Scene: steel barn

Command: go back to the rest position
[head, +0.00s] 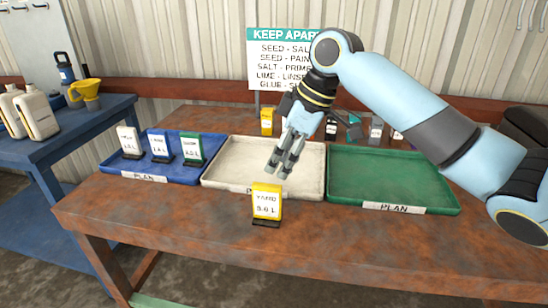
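My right arm comes in from the right, and its gripper (279,172) hangs above the white tray (225,172), pointing down. Its two fingers stand apart with a gap, and I see nothing between them. A yellow card marker labelled "YARD" (267,201) stands upright on a dark foot at the table's front, just in front of the white tray, below and apart from the gripper. My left gripper is not in view.
The green tray (385,172) at right looks empty. More cards, including a yellow one (267,122), stand behind. A "KEEP APART" sign (285,50) rises at the back. A blue bench (70,128) holds jugs.

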